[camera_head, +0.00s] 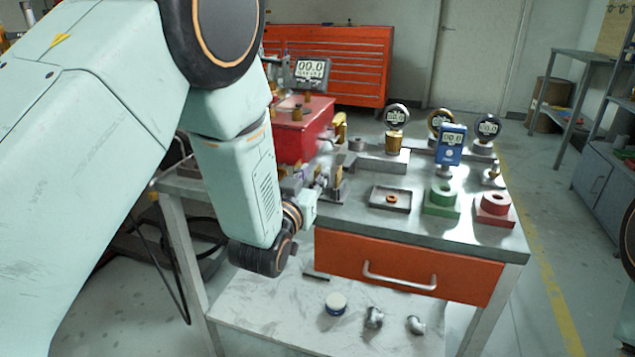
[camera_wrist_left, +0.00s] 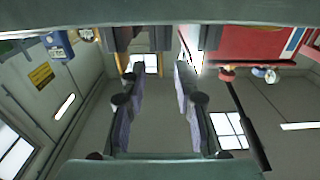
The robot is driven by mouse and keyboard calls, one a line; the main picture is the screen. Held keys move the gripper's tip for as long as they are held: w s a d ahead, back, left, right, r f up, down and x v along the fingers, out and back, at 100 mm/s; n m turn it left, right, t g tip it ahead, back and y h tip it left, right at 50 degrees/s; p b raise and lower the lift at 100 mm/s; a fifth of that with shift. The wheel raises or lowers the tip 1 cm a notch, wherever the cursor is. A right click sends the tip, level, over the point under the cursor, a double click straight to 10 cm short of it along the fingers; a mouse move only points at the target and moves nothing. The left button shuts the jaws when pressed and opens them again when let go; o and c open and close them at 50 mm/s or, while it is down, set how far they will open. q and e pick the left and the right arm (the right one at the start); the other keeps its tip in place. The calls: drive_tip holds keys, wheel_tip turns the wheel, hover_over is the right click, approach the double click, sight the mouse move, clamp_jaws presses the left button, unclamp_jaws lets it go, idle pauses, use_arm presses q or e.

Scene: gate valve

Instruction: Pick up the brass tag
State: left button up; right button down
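A small upright brass-coloured plate (camera_head: 337,176), which looks like the brass tag, stands in a grey holder on the bench, left of the middle. My left gripper (camera_head: 325,183) is just left of it, its fingers pointing toward it. In the left wrist view the two fingers of the left gripper (camera_wrist_left: 162,82) are spread apart with a clear gap and nothing held between them. I cannot make out the tag for certain in the wrist view. My right gripper is not in view.
The metal bench (camera_head: 450,225) carries a red box (camera_head: 303,135), a shallow tray (camera_head: 389,199), a green block (camera_head: 441,199), a red block (camera_head: 495,208) and several gauges. An orange drawer (camera_head: 405,268) is below. Pipe fittings lie on the lower shelf (camera_head: 270,318).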

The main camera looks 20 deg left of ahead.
sight(317, 167)
use_arm(q)
drive_tip(key=shift+w+r+b, duration=0.1)
drive_tip(key=shift+w+b, duration=0.4)
drive_tip(key=shift+w, duration=1.35)
drive_tip(key=shift+s, duration=0.1)
drive_tip(key=shift+c, duration=0.3)
clamp_jaws()
